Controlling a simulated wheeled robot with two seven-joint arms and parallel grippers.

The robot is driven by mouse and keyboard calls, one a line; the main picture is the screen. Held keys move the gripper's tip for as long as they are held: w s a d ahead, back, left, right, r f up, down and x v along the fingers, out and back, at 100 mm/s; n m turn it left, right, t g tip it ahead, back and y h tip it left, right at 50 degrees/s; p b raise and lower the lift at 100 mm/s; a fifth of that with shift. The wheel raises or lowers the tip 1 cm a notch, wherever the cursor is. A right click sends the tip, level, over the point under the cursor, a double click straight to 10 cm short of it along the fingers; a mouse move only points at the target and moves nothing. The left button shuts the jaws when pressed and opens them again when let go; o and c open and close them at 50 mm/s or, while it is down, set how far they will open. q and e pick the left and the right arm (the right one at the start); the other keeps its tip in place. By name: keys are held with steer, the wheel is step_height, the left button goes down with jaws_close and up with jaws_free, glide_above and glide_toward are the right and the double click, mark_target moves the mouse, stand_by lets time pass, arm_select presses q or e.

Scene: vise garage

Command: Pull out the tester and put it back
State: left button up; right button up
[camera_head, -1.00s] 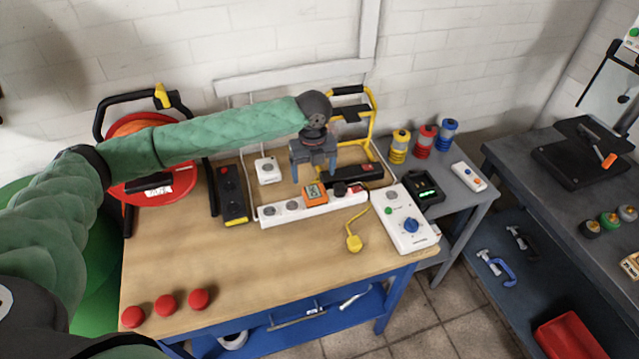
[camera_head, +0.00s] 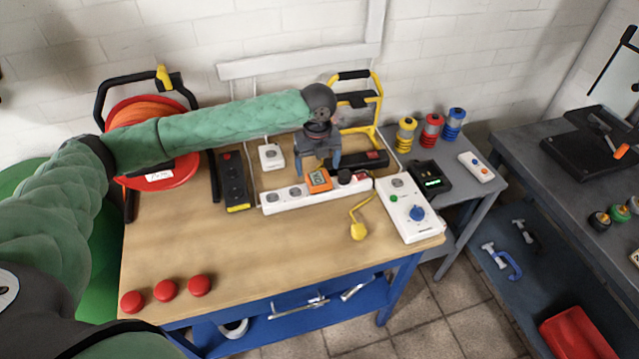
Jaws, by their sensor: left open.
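The tester (camera_head: 319,180) is a small orange block with a greenish display. It sits in the white power strip (camera_head: 285,199) on the wooden workbench. My left gripper (camera_head: 319,172) is open, fingers pointing down, just behind and above the tester. Its two fingers stand apart to the left and right of the tester's back; I cannot tell whether they touch it. My right gripper does not show.
A white box with a blue knob (camera_head: 411,212) and a yellow plug (camera_head: 358,231) lie to the right. A black power strip (camera_head: 235,181) and white socket (camera_head: 271,156) lie left and behind. The bench's middle (camera_head: 230,250) is clear.

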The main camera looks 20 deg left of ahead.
mark_target(319, 178)
arm_select(q)
step_height(319, 178, down, 2)
steer(key=shift+s+f+b, duration=0.1)
steer(key=shift+f+b, duration=0.1)
steer(key=shift+b, duration=0.6)
steer(key=shift+f, duration=1.75)
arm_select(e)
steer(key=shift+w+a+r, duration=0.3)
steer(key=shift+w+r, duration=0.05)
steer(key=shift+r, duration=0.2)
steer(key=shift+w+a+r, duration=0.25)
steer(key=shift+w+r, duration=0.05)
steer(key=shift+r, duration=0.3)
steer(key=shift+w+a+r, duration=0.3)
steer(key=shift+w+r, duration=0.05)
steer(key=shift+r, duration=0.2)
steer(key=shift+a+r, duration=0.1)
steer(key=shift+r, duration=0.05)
arm_select(q)
steer(key=shift+d+p, duration=0.15)
steer(key=shift+p, duration=0.75)
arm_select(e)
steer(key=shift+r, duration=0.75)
arm_select(q)
steer(key=shift+c, duration=0.2)
